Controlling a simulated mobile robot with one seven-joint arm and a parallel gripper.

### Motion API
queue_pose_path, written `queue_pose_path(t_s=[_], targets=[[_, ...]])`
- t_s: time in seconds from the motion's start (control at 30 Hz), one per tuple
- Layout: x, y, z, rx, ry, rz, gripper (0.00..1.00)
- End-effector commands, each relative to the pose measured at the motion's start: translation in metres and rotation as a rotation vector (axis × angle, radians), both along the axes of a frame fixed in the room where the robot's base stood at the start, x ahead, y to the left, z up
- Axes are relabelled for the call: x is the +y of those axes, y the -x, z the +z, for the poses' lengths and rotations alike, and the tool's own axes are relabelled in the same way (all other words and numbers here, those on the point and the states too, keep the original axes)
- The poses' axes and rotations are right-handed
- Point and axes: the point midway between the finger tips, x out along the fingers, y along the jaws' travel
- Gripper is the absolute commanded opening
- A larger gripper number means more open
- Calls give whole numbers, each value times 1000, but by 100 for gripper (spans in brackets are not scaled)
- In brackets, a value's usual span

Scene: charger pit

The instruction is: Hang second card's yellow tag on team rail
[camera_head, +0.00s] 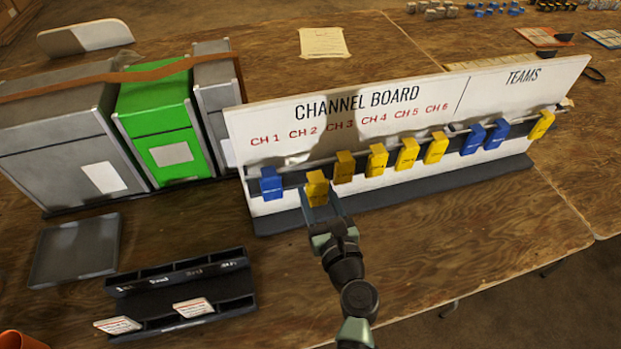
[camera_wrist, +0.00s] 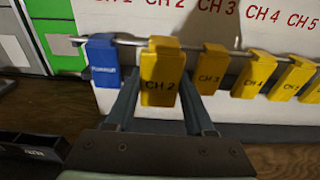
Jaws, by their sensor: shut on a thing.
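My gripper (camera_head: 319,205) is at the left part of the channel board (camera_head: 400,88), shut on the yellow CH 2 tag (camera_head: 317,186). In the wrist view this tag (camera_wrist: 161,72) is upright between my fingers, in front of the channel rail (camera_wrist: 130,42); I cannot tell whether its hook still touches the rail. The team rail (camera_head: 513,120) at the right holds two blue tags (camera_head: 473,139) and a yellow tag (camera_head: 541,125).
A blue tag (camera_wrist: 103,62) hangs left of the held tag, and a yellow CH 3 tag (camera_wrist: 210,70) close on its right. More yellow tags (camera_head: 377,160) follow along the rail. Grey and green boxes (camera_head: 160,130) stand left of the board. The table in front is mostly clear.

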Motion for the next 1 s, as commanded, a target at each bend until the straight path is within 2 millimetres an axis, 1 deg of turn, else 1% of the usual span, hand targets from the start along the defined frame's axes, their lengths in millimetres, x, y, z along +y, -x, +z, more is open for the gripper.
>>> queue_pose_path(t_s=[0.5, 0.6, 0.73, 1.0], targets=[[-13, 40, -1, 1, -1, 0, 5], [-15, 45, -1, -1, 0, -1, 5], [-16, 48, -1, -1, 0, -1, 5], [-16, 48, -1, -1, 0, 0, 5]])
